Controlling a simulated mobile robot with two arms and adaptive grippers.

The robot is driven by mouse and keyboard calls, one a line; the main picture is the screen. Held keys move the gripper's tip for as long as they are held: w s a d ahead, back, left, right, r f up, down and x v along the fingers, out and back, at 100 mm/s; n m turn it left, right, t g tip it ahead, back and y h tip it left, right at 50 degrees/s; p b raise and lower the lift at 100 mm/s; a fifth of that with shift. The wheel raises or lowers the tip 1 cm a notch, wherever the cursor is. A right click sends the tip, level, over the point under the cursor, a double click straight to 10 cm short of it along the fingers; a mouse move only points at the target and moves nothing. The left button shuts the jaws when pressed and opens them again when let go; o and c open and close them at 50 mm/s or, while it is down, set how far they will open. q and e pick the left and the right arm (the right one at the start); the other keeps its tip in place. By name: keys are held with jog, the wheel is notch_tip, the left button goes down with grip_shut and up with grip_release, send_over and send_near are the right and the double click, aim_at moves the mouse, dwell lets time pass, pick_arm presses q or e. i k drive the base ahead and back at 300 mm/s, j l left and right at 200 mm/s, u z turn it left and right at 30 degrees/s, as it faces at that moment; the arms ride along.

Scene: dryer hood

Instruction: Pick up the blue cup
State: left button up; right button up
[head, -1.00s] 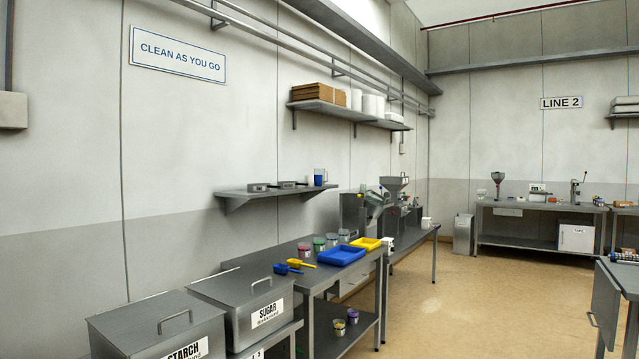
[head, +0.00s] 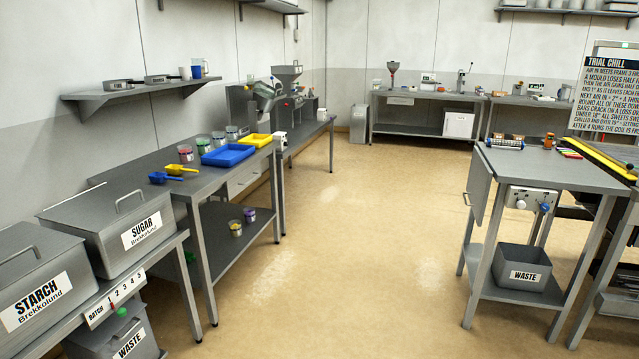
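A small blue cup (head: 197,71) stands upright at the right end of the grey wall shelf (head: 140,92) on the left. A pale, see-through jug (head: 205,67) stands right beside it; I cannot tell whether they touch. Two small dark pans (head: 117,85) sit further left on the same shelf. Neither of my grippers is in view.
Below the shelf, a steel table (head: 205,180) holds blue and yellow trays, scoops and jars. Bins marked STARCH (head: 40,290) and SUGAR (head: 120,220) stand nearer. A steel cart (head: 550,170) is on the right. The floor (head: 330,230) between is clear.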

aim_at(196, 71)
jog(key=i+z, duration=0.25)
jog(key=i, duration=3.1)
jog(key=i+l+u, duration=0.1)
jog(key=i, duration=0.6)
jog(key=i+l, duration=0.15)
jog(key=i, duration=0.6)
